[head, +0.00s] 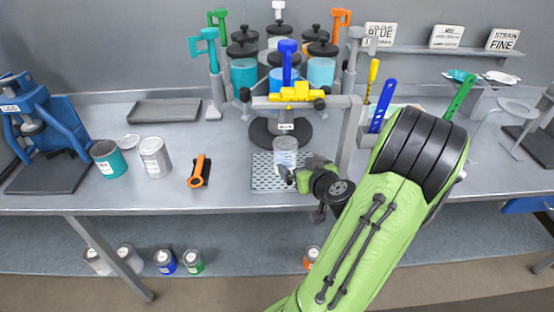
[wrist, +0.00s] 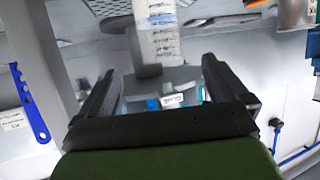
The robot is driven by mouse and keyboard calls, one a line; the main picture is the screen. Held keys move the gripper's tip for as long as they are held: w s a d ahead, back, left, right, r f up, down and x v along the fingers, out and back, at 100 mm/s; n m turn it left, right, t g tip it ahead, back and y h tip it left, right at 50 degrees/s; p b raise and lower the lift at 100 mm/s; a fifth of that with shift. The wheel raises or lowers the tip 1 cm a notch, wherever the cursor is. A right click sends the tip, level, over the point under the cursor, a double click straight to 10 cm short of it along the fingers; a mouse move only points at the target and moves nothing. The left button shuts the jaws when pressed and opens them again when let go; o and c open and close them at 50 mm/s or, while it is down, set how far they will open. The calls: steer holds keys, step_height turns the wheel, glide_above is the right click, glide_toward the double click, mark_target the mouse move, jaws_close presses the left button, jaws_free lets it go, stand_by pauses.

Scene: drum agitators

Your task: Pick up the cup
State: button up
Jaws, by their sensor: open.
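A clear, whitish cup (head: 285,145) stands upright on the perforated drip tray (head: 262,184), below the yellow valve (head: 297,92) of the drum stand. My gripper (head: 289,176) is at the front right of the cup, low over the tray, and hides part of the cup's base. In the wrist view the cup (wrist: 158,42) shows at top centre, just beyond the fingertips of my gripper (wrist: 160,70). The fingers are apart and empty. I cannot tell whether either finger touches the cup.
The grey stand frame (head: 349,140) rises close to my gripper on the right. A teal can (head: 109,160), a grey can (head: 155,158) and an orange-and-black tool (head: 199,172) are to the left. The bench between that tool and the tray is clear.

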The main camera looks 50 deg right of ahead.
mark_target(281, 140)
steer(key=p+x, duration=0.2)
steer(key=x, duration=1.1)
steer(key=shift+f, duration=0.25)
steer(key=shift+c, duration=1.1)
steer(key=c, duration=1)
steer(key=shift+o, duration=0.2)
steer(key=shift+r, duration=0.1)
steer(key=shift+r, duration=0.1)
steer(key=shift+r, duration=1.75)
steer(key=s+a+b, duration=0.4)
steer(key=s+b, duration=0.2)
steer(key=s, duration=0.1)
steer(key=s+a+b, duration=0.5)
steer(key=s+b, duration=0.1)
steer(key=s, duration=0.2)
steer(key=shift+s+f, duration=0.2)
steer(key=shift+s, duration=0.05)
